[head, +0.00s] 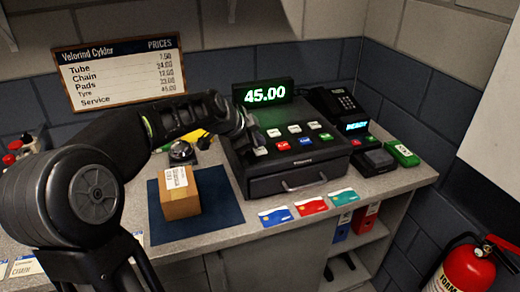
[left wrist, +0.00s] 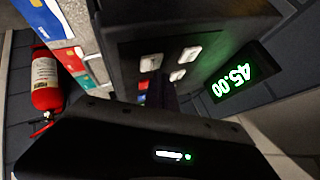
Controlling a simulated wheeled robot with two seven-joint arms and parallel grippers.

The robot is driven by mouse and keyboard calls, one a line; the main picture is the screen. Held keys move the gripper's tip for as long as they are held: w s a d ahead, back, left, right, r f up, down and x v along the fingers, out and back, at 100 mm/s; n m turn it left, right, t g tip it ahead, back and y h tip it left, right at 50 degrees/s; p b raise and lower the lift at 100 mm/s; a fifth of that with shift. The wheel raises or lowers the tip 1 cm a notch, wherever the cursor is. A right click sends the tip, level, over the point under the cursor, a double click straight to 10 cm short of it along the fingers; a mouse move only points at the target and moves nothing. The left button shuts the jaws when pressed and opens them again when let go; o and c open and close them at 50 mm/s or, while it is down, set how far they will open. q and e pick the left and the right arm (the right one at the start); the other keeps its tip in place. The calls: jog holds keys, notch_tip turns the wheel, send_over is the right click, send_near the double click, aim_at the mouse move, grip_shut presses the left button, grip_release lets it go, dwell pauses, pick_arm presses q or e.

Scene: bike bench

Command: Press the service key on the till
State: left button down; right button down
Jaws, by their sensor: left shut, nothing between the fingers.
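The black till (head: 290,165) stands on the counter with a drawer and handle at its front. Its top carries several white, blue, red and green keys; I cannot read their labels. Its green display (head: 264,93) reads 45.00, and the display also shows in the left wrist view (left wrist: 232,84). My left gripper (head: 246,128) is shut and empty at the left side of the till's key panel, over or beside the leftmost keys. In the left wrist view, several keys (left wrist: 150,63) show just past my gripper. I cannot tell whether the fingertips touch a key. My right gripper is not in view.
A cardboard box (head: 179,192) sits on a dark blue mat (head: 222,206) left of the till. Several cards (head: 311,206) lie along the counter's front edge. A card terminal (head: 372,158) showing READY and a phone (head: 335,103) stand to the right. A price board (head: 121,72) is behind.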

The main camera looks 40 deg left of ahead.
aim_at(258, 152)
pick_arm(q)
notch_tip(258, 152, up, 6)
jog(key=p, duration=0.2)
jog(key=shift+p, duration=0.4)
jog(key=shift+f, duration=0.1)
dwell(0.9)
